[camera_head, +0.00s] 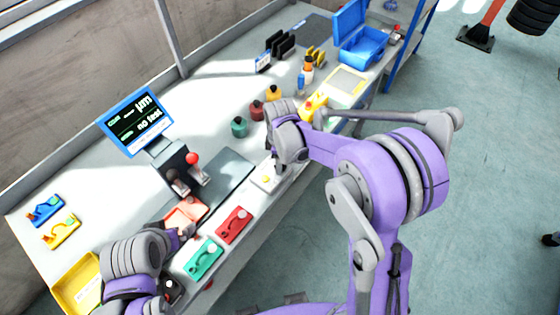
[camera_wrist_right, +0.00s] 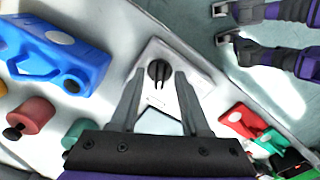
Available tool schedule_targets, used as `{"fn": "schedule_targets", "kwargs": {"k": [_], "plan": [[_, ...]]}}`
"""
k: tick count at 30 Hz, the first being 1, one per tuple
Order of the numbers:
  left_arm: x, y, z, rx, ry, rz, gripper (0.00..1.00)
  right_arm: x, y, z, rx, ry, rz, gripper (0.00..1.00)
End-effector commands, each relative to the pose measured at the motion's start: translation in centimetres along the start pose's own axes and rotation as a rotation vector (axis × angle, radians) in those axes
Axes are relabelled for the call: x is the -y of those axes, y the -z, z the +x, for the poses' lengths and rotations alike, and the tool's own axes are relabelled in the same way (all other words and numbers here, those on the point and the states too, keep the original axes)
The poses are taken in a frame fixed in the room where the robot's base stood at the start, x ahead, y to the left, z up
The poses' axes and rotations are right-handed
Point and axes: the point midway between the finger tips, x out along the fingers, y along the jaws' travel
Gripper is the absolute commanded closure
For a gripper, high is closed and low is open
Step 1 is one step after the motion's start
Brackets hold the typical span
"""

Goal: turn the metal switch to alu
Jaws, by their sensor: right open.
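The switch shows in the right wrist view as a dark round knob (camera_wrist_right: 159,71) with a slot, set on a white plate (camera_wrist_right: 192,62). In the head view this white plate (camera_head: 263,183) lies near the front edge of the bench, partly covered by my right gripper (camera_head: 279,172). In the right wrist view the right gripper (camera_wrist_right: 160,76) is open, with one finger on each side of the knob; contact cannot be told. Any alu marking is not readable. My left gripper (camera_head: 184,231) is low at the left, by a salmon-coloured part (camera_head: 184,212); its fingers are unclear.
A red plate (camera_head: 233,224) and a green plate (camera_head: 203,259) lie along the bench's front edge. A screen (camera_head: 138,120) stands behind a red-knobbed lever (camera_head: 192,159). Several coloured knobs stand behind the right gripper. A large blue part (camera_wrist_right: 50,55) lies close by in the wrist view.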

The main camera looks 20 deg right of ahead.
Motion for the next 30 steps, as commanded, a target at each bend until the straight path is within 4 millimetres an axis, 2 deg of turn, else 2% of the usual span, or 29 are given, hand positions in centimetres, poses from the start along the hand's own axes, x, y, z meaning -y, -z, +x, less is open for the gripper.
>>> {"fn": "schedule_targets", "kwargs": {"k": [4, 5, 12, 24, 30], "plan": [[0.0, 0.02, -0.01, 0.0, 0.0, 0.0, 0.0, -0.02, 0.01, -0.03, 0.0, 0.0, 0.0, 0.54], [0.0, 0.02, -0.01, 0.0, 0.0, 0.0, 0.0, -0.01, 0.01, -0.03, 0.0, 0.0, 0.0, 0.57], [0.0, 0.02, -0.01, 0.0, 0.0, 0.0, 0.0, -0.01, 0.01, -0.05, 0.0, 0.0, 0.0, 1.0], [0.0, -0.09, 0.06, 0.001, 0.0, 0.0, 0.0, 0.0, 0.0, -0.02, 0.0, 0.0, 0.009, 1.0], [0.0, -0.64, 0.46, 0.006, 0.0, 0.0, 0.0, 0.03, -0.02, 0.09, 0.0, 0.0, 0.073, 1.0]]}}
